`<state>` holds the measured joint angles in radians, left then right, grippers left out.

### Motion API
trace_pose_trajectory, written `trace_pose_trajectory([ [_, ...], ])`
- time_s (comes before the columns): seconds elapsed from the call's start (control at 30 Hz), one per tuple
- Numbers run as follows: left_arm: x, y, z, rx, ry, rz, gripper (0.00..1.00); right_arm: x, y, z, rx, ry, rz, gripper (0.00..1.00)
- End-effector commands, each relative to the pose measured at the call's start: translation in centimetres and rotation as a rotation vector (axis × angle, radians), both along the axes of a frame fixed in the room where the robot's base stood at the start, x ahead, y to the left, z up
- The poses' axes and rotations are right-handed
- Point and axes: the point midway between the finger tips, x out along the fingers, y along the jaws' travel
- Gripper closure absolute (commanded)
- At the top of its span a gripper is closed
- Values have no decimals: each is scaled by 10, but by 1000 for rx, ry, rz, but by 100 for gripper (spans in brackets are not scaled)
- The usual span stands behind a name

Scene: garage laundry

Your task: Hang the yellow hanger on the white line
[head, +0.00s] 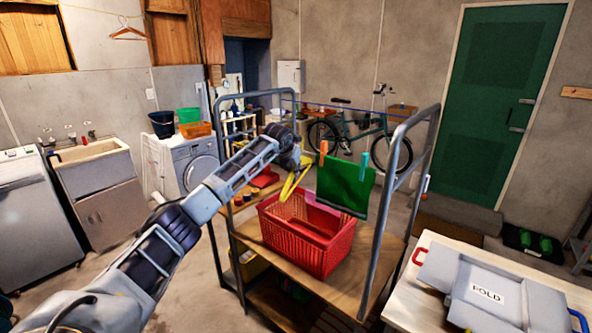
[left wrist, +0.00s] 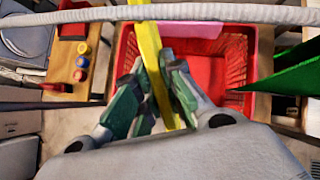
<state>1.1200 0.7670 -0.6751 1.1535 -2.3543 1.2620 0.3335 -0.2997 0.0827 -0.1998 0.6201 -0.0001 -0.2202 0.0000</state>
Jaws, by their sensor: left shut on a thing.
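The yellow hanger (head: 291,184) is in my left gripper (head: 300,162), over the red basket and left of the green cloth. In the left wrist view, the two fingers (left wrist: 155,85) are shut on a yellow bar of the hanger (left wrist: 147,45). The white line (left wrist: 225,13) crosses the top of the left wrist view, and the hanger's bar reaches up to it in the picture. I cannot tell whether they touch. The hanger's hook is hidden or too small to make out. My right gripper is in neither view.
A green cloth (head: 342,187) hangs by clips right of the hanger. A red basket (head: 318,255) stands below on the wooden shelf (head: 350,297). Grey rack posts (head: 385,230) rise at both ends. A blue line (head: 345,109) runs behind. A grey folding board (head: 455,272) lies front right.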

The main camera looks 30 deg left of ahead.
Motion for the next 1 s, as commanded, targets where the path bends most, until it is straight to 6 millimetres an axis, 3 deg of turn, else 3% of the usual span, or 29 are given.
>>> trace_pose_trajectory([
  [0.5,-24,3,-2,1,-1,-1,100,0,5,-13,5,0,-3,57],
  [1.0,-24,3,-27,-1,0,-1,100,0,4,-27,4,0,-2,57],
])
